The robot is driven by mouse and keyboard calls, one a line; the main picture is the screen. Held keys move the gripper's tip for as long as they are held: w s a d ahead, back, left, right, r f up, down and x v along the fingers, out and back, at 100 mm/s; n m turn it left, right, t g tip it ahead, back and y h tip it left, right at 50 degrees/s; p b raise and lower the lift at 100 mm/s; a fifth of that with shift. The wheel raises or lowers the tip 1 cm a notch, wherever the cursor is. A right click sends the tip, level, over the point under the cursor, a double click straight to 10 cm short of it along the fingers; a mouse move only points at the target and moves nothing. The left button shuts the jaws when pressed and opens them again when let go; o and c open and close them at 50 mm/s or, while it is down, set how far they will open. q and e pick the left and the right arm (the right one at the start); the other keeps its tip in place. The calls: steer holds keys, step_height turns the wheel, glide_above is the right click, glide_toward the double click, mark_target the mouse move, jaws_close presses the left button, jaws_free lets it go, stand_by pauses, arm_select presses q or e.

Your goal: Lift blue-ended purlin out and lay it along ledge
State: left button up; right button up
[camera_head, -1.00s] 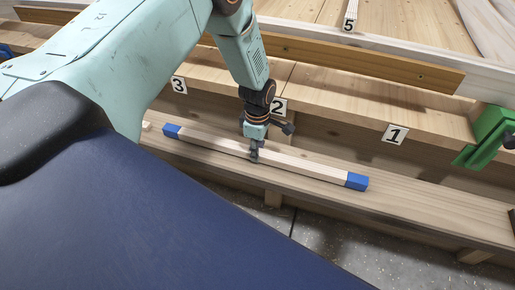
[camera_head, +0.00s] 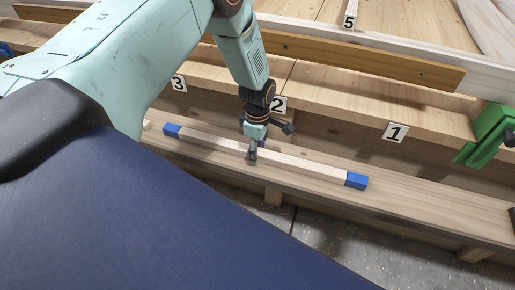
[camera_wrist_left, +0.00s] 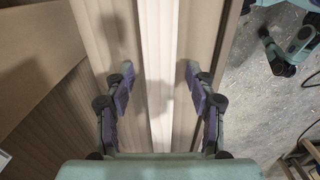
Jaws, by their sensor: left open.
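The blue-ended purlin (camera_head: 305,166) is a long pale wooden bar with a blue block at each end. It lies lengthwise on the wooden ledge (camera_head: 420,207) in the head view. My left gripper (camera_head: 252,155) is at the middle of the purlin, just above it. In the left wrist view the open fingers (camera_wrist_left: 158,82) stand one on each side of the pale purlin (camera_wrist_left: 160,60), with a gap to it on both sides. My right gripper is not in view.
Boards behind the ledge carry number cards 3 (camera_head: 179,83), 2 (camera_head: 279,105) and 1 (camera_head: 395,132). A green clamp (camera_head: 488,132) grips the boards at the right. Grey floor (camera_head: 340,240) lies below the ledge's front edge.

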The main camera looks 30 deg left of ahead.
mark_target(259, 149)
arm_select(q)
step_height(259, 149, up, 12)
stand_by(0.7)
stand_by(0.4)
steer(key=s+d+f+m+t, duration=0.1)
steer(key=d+f+m, duration=0.1)
steer(key=m, duration=0.2)
steer(key=s+d+f+m+t, duration=0.1)
steer(key=s+d+f+m, duration=0.1)
steer(key=m, duration=0.3)
steer(key=s+d+f+m+t, duration=0.1)
steer(key=s+f+m, duration=0.1)
steer(key=m, duration=0.3)
steer(key=shift+s+d+f+t+h+p, duration=0.25)
steer(key=shift+d+f+t+h+p, duration=0.05)
steer(key=shift+d+h+p, duration=0.1)
steer(key=s+d+f+m+g+p, duration=0.1)
steer(key=s+f+m, duration=0.1)
steer(key=s, duration=1.1)
steer(key=s+d+f+m+g+p, duration=0.1)
steer(key=s+m, duration=0.3)
steer(key=s, duration=0.9)
steer(key=shift+s+f+g+y, duration=0.2)
steer(key=shift+f+g+y, duration=0.25)
steer(key=shift+g, duration=0.35)
